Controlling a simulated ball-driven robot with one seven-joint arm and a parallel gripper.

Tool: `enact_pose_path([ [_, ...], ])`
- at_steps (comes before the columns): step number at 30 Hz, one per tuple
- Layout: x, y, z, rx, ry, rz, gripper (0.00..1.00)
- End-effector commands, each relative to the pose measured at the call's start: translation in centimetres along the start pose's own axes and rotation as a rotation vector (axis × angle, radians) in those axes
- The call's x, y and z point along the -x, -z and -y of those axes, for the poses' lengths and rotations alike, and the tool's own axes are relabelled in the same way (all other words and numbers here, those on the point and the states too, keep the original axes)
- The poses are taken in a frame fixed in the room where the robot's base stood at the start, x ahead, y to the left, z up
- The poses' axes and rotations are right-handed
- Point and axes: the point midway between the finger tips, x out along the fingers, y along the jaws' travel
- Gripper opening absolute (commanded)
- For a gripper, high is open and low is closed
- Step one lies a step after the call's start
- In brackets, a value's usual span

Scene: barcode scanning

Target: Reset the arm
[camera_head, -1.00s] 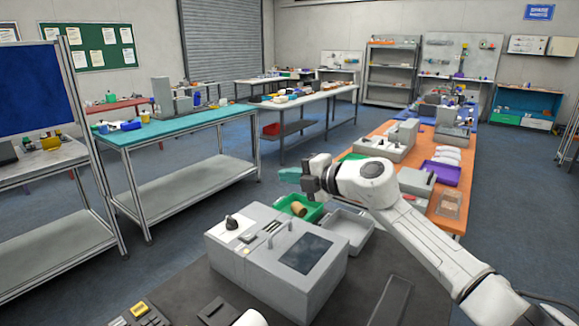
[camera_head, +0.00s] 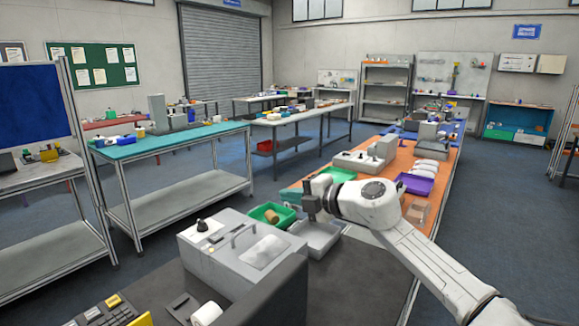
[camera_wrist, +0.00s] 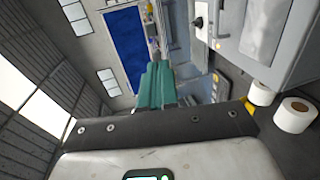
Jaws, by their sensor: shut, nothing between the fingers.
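My white arm reaches in from the lower right in the head view. My gripper (camera_head: 288,197) has teal fingers that are shut and empty, pointing left above the green bin and the grey tray. In the wrist view the shut teal fingers (camera_wrist: 157,84) show at the centre with nothing between them. The grey box-shaped machine (camera_head: 232,250) stands on the dark counter, below and left of the gripper, apart from it.
A green bin (camera_head: 272,215) holding a brown cylinder and a grey tray (camera_head: 316,236) lie beneath the gripper. White rolls (camera_wrist: 294,114) are near the machine. An orange table (camera_head: 408,158) holds trays and equipment. Open floor lies left of the counter.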

Motion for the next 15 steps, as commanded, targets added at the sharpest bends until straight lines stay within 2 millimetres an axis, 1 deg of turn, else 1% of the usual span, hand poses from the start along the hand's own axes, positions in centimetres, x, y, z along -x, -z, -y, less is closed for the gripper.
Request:
enact_pose_path([
  [2, 0.0, 0.0, 0.0, 0.000, 0.000, 0.000, 0.00],
  [5, -0.3, 0.6, -0.2, -0.024, -0.041, 0.005, 0.00],
  [15, -0.6, 1.7, -1.2, -0.144, -0.215, 0.061, 0.00],
])
